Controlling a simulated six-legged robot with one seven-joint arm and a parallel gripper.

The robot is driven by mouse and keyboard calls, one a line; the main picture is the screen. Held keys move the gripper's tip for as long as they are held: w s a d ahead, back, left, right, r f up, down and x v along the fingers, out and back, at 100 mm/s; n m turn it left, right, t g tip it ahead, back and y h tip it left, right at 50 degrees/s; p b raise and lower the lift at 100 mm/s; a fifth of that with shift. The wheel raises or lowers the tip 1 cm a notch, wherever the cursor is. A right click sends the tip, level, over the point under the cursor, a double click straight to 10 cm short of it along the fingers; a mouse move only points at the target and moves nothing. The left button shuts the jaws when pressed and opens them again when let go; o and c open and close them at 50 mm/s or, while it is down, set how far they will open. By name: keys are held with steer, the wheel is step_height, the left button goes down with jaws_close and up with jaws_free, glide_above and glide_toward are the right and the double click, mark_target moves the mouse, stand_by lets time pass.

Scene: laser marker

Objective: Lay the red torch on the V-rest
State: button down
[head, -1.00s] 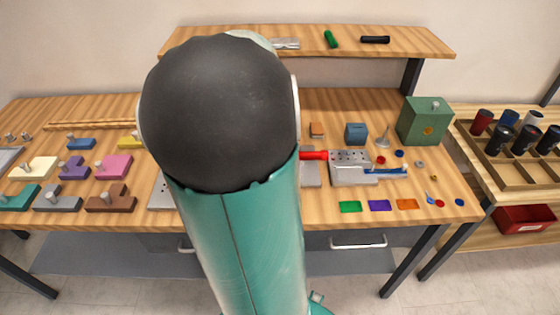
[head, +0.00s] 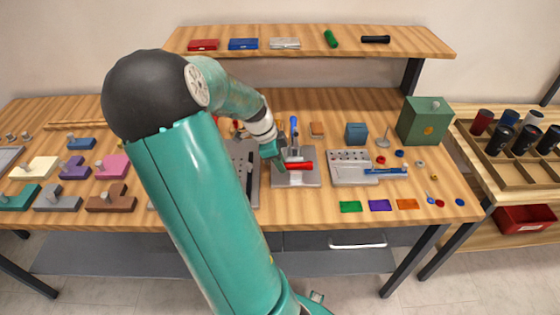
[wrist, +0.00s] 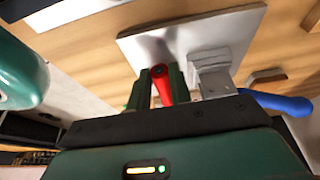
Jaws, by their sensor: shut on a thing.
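The red torch (head: 300,166) is level over a light grey plate (head: 296,181) in the head view. My gripper (head: 281,162) is shut on its left end. In the wrist view the torch (wrist: 161,85) shows end-on between the two green fingers. The handle (head: 294,128) stands up behind the torch in the head view. I cannot make out the V-rest's groove, or whether the torch touches it.
A perforated grey block (head: 349,158) with a blue tool stands just right of the plate. A green box (head: 425,121) is further right. Green, purple and orange tiles (head: 380,206) lie near the front edge. Coloured blocks (head: 112,165) fill the left side.

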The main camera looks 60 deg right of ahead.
steer(key=shift+f, duration=0.15)
steer(key=c, duration=1.3)
jaws_free()
steer(key=v, duration=1.2)
steer(key=shift+r, duration=0.2)
